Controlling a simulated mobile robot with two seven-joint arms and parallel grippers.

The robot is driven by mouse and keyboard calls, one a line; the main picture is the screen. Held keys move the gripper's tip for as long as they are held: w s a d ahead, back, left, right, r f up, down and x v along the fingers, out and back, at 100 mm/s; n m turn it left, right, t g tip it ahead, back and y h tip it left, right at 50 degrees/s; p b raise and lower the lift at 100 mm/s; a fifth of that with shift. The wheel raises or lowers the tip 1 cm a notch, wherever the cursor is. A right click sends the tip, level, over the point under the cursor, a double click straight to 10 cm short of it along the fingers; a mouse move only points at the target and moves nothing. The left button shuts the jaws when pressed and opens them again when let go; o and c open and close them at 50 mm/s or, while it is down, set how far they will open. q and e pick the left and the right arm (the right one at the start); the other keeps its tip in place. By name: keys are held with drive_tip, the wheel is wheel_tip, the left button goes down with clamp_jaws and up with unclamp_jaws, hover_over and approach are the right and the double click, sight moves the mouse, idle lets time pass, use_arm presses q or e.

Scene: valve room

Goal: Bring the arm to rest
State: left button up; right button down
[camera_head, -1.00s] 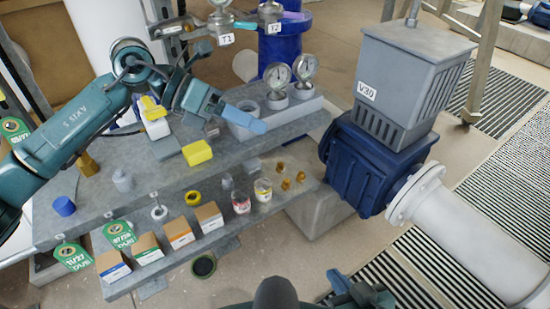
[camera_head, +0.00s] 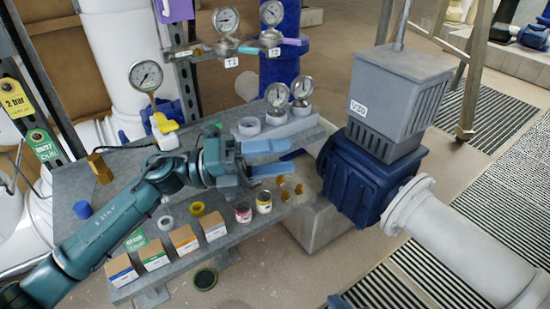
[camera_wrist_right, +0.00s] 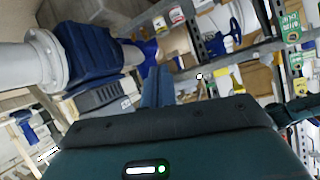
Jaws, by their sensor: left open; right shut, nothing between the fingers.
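My left arm comes in from the lower left in the head view. Its gripper (camera_head: 277,158) is open, with two blue fingers apart and nothing between them. It hangs above the grey bench (camera_head: 68,187), left of the blue valve body (camera_head: 350,175). In the right wrist view, my right gripper (camera_wrist_right: 158,80) shows blue fingers shut together and empty, pointing towards shelves with the blue valve body to their left. In the head view the right arm is almost wholly out of the picture.
Small cartons (camera_head: 184,240), tins (camera_head: 264,201) and brass fittings (camera_head: 299,189) stand on the lower shelf below the left gripper. Loose gauges (camera_head: 301,88) stand behind it. The V30 actuator (camera_head: 400,95) and white pipe (camera_head: 465,245) are at right. Grating beyond the pipe is clear.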

use_arm(q)
drive_tip(key=a+f+n+t+y+p, duration=0.1)
drive_tip(key=a+f+n+t+y, duration=0.3)
drive_tip(key=n, duration=0.5)
drive_tip(key=a+f+n+t+y+p, duration=0.1)
drive_tip(key=f+n+t+y+p, duration=0.15)
drive_tip(key=n+t, duration=0.55)
drive_tip(key=a+f+n+t+y, duration=0.3)
drive_tip(key=f+n+t, duration=0.1)
drive_tip(key=n, duration=0.6)
drive_tip(key=s+a+f+n+g+y+p, duration=0.1)
drive_tip(key=s+a+f+n+g+y, duration=0.2)
drive_tip(key=s+f+n, duration=0.2)
drive_tip(key=s+a+f+n+g+y+p, duration=0.1)
drive_tip(key=s+a+f+n+g+y, duration=0.2)
drive_tip(key=s+f, duration=0.7)
drive_tip(key=shift+f+n+y, duration=0.25)
drive_tip(key=shift+n+y, duration=0.1)
drive_tip(key=shift+n, duration=0.65)
use_arm(e)
drive_tip(key=shift+s+d+f+n+g+h, duration=0.1)
drive_tip(key=shift+s+d+n+g+h, duration=0.2)
drive_tip(key=shift+d, duration=0.2)
drive_tip(key=shift+s+d+f+n+g+h, duration=0.1)
drive_tip(key=shift+d+g+h, duration=0.1)
drive_tip(key=shift+d+h, duration=0.25)
use_arm(q)
drive_tip(key=shift+a, duration=0.15)
